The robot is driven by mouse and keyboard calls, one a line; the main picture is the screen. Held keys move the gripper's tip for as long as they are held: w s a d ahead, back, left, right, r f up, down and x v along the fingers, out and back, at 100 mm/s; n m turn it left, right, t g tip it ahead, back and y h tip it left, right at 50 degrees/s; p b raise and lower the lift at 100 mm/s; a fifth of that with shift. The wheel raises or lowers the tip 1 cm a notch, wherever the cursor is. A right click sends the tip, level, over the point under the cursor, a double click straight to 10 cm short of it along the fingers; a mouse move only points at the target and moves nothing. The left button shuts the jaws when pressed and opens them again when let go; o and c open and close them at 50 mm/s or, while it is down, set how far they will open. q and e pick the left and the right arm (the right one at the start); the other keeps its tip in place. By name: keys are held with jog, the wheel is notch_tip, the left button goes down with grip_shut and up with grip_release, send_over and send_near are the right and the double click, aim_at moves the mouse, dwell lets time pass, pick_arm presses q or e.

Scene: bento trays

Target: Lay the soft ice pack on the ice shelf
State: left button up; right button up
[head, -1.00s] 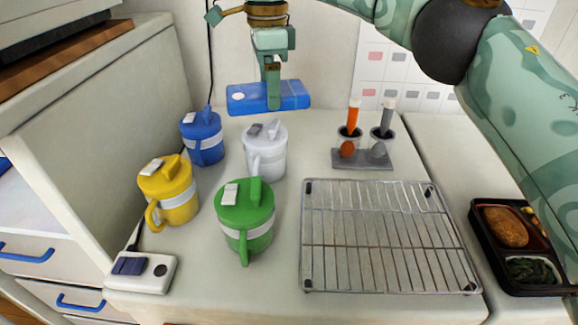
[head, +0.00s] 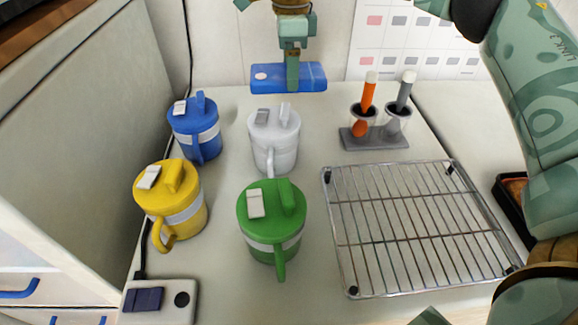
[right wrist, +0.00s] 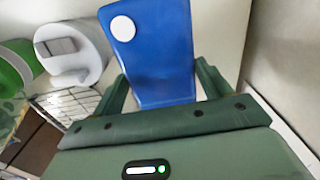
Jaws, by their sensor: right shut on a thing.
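The soft ice pack (head: 265,79) is a flat blue slab with a white round spot. My right gripper (head: 292,82) is shut on it and holds it near the back wall, beyond the white lidded mug. In the right wrist view the ice pack (right wrist: 160,62) sits between the two fingers of the gripper (right wrist: 165,88), its spotted end pointing away. The fingers hide part of its face. I cannot make out for sure which surface is the ice shelf. My left gripper is not in view.
Blue (head: 196,135), yellow (head: 180,205), green (head: 262,235) and white (head: 272,145) lidded mugs stand on the left of the counter. A wire rack (head: 420,225) lies right, with a spoon holder (head: 375,138) behind it. A switch box (head: 160,300) sits front left.

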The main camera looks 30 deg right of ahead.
aim_at(291, 94)
jog(key=f+b, duration=0.1)
jog(key=f, duration=0.1)
jog(key=f+b, duration=0.1)
jog(key=f, duration=0.2)
jog(key=shift+d+f, duration=0.2)
jog(key=shift+f, duration=0.15)
jog(key=shift+w+f+b, duration=0.1)
jog(key=shift+f+b, duration=0.45)
jog(key=shift+f, duration=0.1)
notch_tip(291, 94, down, 3)
jog(key=shift+r+b, duration=0.15)
jog(key=shift+b, duration=0.55)
jog(key=shift+f, duration=0.25)
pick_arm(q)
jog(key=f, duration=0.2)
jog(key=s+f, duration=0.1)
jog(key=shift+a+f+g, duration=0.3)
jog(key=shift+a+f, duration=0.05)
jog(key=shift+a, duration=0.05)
pick_arm(e)
jog(key=shift+r, duration=0.25)
jog(key=o, duration=1.3)
jog(key=shift+f, duration=0.15)
